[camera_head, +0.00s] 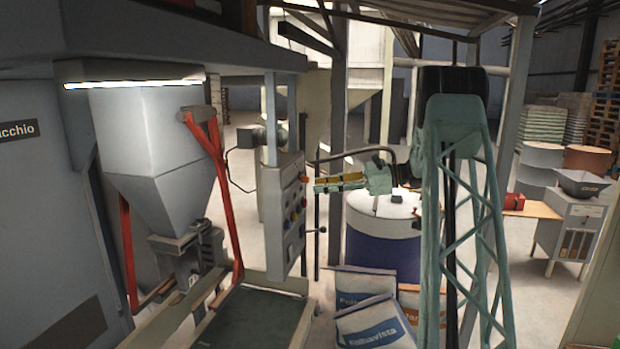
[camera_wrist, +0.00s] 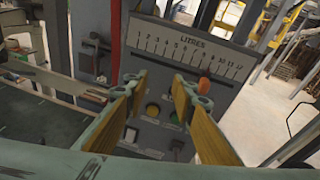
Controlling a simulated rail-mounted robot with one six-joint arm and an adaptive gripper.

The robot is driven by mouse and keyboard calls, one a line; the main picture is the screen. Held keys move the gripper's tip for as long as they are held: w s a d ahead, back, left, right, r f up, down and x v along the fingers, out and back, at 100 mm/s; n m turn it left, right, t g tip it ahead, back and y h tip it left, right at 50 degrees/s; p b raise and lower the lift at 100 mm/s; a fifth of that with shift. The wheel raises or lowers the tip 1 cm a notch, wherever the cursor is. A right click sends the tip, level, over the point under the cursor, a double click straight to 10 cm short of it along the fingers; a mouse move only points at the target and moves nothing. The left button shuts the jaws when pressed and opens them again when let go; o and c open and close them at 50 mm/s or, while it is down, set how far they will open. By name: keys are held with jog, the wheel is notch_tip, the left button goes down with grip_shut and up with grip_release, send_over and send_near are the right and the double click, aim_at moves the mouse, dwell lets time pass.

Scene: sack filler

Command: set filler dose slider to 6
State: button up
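The filler's control panel (camera_head: 283,215) is a grey box at the picture's middle. In the wrist view its face (camera_wrist: 165,62) has a LITRES scale (camera_wrist: 190,50) numbered 1 to 12. An orange slider knob (camera_wrist: 204,86) sticks out below the scale, under roughly 9 to 10; the tilted view hides its exact reading. My gripper (camera_wrist: 158,83) is open and empty, its two yellow-padded fingers pointing at the panel. The knob is to the right of both fingertips, apart from them. In the head view my gripper (camera_head: 317,185) is just right of the panel face.
Below the scale are a yellow button (camera_wrist: 153,109), a green button (camera_wrist: 174,117) and a switch (camera_wrist: 177,147). A grey hopper (camera_head: 150,150) with red struts stands left. A blue drum (camera_head: 382,235) and several sacks (camera_head: 375,325) are below my arm.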

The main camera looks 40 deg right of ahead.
aim_at(304, 178)
jog(key=d+f+m+t+p, duration=0.1)
jog(key=d+m+t, duration=0.1)
jog(key=d, duration=0.9)
jog(key=shift+s+m+t+p, duration=0.3)
jog(key=shift+s+m+t, duration=0.1)
jog(key=shift+s+t, duration=0.1)
jog(key=shift+w+a, duration=0.1)
jog(key=shift+w, duration=0.1)
jog(key=x, duration=1.3)
jog(key=shift+w+f+p, duration=0.15)
jog(key=shift+w+p, duration=0.05)
jog(key=shift+p, duration=0.25)
grip_shut()
